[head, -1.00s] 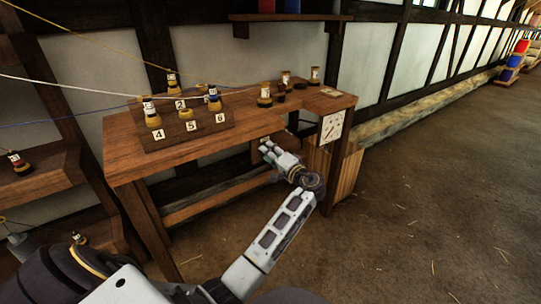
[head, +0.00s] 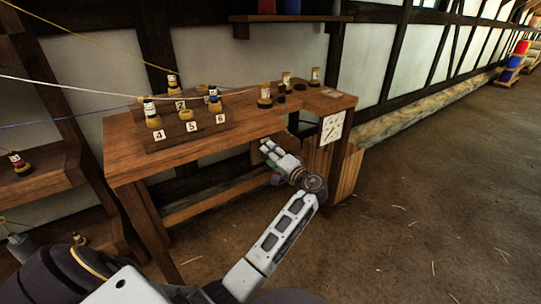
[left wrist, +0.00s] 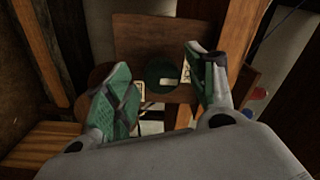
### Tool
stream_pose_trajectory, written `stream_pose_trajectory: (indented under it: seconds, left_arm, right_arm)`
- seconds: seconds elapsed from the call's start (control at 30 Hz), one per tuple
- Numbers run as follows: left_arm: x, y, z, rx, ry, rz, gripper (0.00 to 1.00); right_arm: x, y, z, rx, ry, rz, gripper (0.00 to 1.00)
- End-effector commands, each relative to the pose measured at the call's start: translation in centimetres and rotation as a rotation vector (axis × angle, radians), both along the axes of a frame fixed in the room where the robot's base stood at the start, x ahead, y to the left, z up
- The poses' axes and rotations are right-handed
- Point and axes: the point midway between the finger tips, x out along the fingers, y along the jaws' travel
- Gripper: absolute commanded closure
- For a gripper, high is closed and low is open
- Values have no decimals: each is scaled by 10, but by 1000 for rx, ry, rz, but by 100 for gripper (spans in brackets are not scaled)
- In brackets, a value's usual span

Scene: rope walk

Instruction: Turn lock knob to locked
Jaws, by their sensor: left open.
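A round dark green knob (left wrist: 161,73) with a pale bar-shaped mark shows in the left wrist view, on a brown wooden face. Pale label cards (left wrist: 186,72) sit on both sides of it, partly covered by my fingers. My left gripper (left wrist: 157,62) is open, with one green-padded finger on each side of the knob in the picture. I cannot tell whether either finger touches it. In the head view my left gripper (head: 268,149) is at the front edge of the wooden bench (head: 125,150), and the knob cannot be made out there. My right gripper is not in view.
A stepped stand (head: 165,137) with numbered places and several spools is on the bench's left part. More small spools (head: 264,98) stand farther right. A white dial sheet (head: 332,127) hangs at the bench's right end. Cords cross at upper left. The floor at right is clear.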

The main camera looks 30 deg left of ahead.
Motion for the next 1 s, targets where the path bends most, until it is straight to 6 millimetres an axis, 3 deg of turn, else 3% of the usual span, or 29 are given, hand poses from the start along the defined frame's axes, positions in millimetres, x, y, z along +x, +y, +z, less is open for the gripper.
stream_pose_trajectory:
  seconds: [0.5, 1.0]
  left_arm:
    - [-22, -53, -1, -2, 1, -1, 44]
    - [-26, -61, -1, -1, 0, 1, 44]
  right_arm:
    - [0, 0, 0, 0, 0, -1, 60]
    - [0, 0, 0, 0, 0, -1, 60]
